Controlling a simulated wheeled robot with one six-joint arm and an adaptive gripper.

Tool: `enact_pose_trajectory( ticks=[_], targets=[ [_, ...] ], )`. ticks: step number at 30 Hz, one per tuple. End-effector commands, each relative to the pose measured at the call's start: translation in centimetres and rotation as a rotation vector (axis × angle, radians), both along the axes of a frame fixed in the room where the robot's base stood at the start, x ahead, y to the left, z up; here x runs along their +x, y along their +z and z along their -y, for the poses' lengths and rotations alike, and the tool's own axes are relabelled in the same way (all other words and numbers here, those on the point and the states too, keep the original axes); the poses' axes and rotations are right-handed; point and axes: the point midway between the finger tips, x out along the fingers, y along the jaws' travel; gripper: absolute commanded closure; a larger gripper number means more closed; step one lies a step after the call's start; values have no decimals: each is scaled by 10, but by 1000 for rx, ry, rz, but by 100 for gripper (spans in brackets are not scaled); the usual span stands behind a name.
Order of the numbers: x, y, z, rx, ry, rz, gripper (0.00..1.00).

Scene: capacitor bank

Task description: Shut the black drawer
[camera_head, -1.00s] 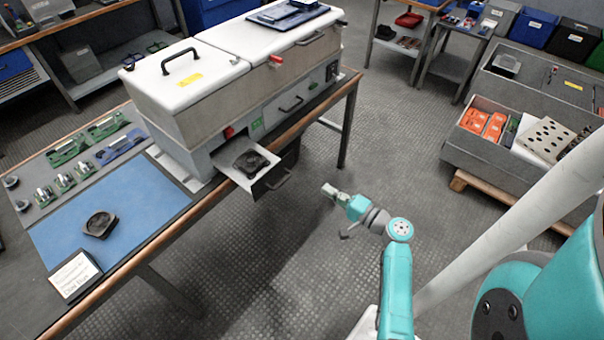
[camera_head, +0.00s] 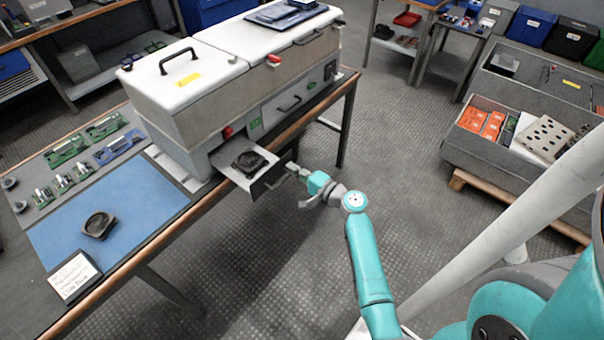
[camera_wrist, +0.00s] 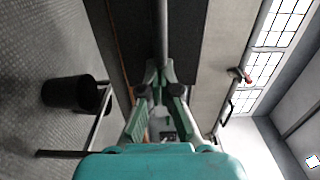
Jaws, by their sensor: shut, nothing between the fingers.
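The black drawer (camera_head: 266,184) stands pulled out of the grey and white machine's front, over the table's edge. Its front panel is dark, and a dark square part lies inside its pale tray. My gripper (camera_head: 294,169) is at the right part of the drawer front, by its handle, with its fingers shut and empty. In the wrist view the fingers (camera_wrist: 164,92) point at the dark drawer front (camera_wrist: 183,50), with the grey handle bar (camera_wrist: 160,28) ahead of them. I cannot tell whether the fingertips touch the drawer.
The machine (camera_head: 205,105) sits on a wood-edged table with a blue mat (camera_head: 140,190), holding another dark part (camera_head: 98,225). A grey bin (camera_head: 470,160) with orange items stands on a pallet at right. The floor between is clear.

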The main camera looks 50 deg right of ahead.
Motion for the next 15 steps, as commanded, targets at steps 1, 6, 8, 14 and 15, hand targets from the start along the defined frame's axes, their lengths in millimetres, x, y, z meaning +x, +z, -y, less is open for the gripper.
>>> enact_pose_trajectory(
  ticks=[1,6,8,14,15],
  targets=[
    [2,0,0,0,1,0,100],
    [4,0,0,0,0,0,100],
    [3,0,0,0,0,0,100],
    [4,0,0,0,0,0,100],
    [6,0,0,0,0,0,100]
  ],
)
